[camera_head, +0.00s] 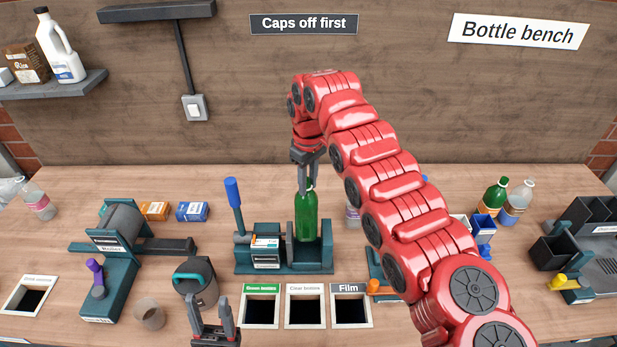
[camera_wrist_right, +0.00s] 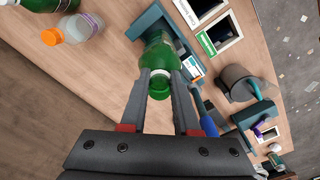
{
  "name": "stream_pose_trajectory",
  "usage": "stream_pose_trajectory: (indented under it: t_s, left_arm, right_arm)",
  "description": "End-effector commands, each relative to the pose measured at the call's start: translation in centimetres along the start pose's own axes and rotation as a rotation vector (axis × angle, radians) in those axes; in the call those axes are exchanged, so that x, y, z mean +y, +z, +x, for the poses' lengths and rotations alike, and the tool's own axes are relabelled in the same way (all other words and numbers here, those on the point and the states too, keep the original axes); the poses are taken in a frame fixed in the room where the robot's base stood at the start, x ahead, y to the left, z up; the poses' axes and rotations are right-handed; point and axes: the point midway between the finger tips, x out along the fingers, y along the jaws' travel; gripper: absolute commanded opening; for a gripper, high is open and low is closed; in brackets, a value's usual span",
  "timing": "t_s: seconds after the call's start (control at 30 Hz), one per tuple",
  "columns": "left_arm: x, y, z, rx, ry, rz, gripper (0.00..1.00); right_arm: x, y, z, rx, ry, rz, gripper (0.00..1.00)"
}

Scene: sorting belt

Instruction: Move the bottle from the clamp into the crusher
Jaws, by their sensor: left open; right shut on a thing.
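The green bottle (camera_head: 306,212) is upright in the bay of the teal device with a blue lever (camera_head: 284,262), between a grey plate and the end wall. I take this device to be the crusher; whether the bottle's base touches its floor is unclear. My right gripper (camera_head: 308,172) is shut on the bottle's neck from above. In the right wrist view the fingers (camera_wrist_right: 158,98) flank the neck of the green bottle (camera_wrist_right: 160,58). A device with an orange knob (camera_head: 374,287), perhaps the clamp, is mostly hidden behind my right arm. My left gripper (camera_head: 214,325) is open and empty at the front edge.
Three labelled openings (camera_head: 305,308) lie in front of the device. A grey canister (camera_head: 195,283) and a roller device with a purple handle (camera_head: 112,260) stand to the left. Other bottles (camera_head: 492,197) stand at the right. My right arm covers the right middle.

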Motion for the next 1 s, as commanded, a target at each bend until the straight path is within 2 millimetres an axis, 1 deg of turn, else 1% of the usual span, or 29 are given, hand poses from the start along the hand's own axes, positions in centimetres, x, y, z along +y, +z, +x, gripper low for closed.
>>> stream_pose_trajectory:
  t_s: [0.03, 0.17, 0.63, 0.8, 1.0]
  left_arm:
    - [0.0, 0.1, -0.4, 0.000, 0.000, 0.000, 0.50]
    - [0.1, 0.2, -0.9, 0.000, 0.000, 0.000, 0.50]
    - [0.1, 0.2, -1.2, 0.000, 0.000, 0.000, 0.50]
    - [0.1, 0.2, -1.2, 0.000, 0.000, 0.000, 0.50]
    - [0.1, 0.2, -1.2, 0.000, 0.000, 0.000, 0.50]
  right_arm:
    - [0.0, 0.1, 0.9, -0.001, -0.001, 0.000, 0.00]
    - [0.1, 0.1, 2.7, 0.000, -0.002, 0.002, 0.00]
    - [0.0, 0.3, 8.6, -0.002, -0.003, 0.001, 0.00]
    - [0.0, 0.3, 9.9, -0.001, -0.001, 0.001, 0.00]
    - [0.0, 0.2, 10.2, 0.001, 0.000, 0.001, 0.00]
